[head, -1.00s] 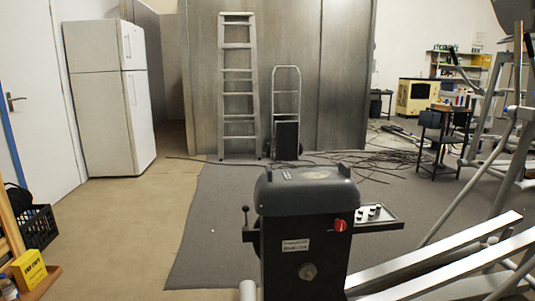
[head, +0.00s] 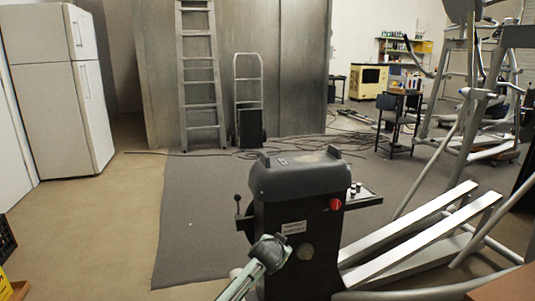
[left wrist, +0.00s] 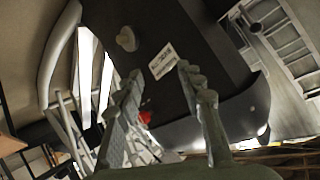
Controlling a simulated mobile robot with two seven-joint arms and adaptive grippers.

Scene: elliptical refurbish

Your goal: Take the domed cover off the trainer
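The trainer (head: 283,232) stands in the middle of the head view, a dark upright housing with a label, a round knob and a red knob. Its domed cover (head: 300,178), dark grey with a raised lug at each end, sits on top. My left arm comes in low, its end in front of the housing's lower part, below the cover. In the left wrist view my left gripper (left wrist: 160,72) is open and empty, its fingers apart before the housing (left wrist: 165,35). The cover (left wrist: 205,128) shows there beyond the fingers, partly hidden. My right gripper is not in view.
Pale foot rails (head: 425,220) run right from the trainer. A side tray (head: 360,197) with small parts sticks out at its right, a lever (head: 238,205) at its left. Cables (head: 300,145) lie behind.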

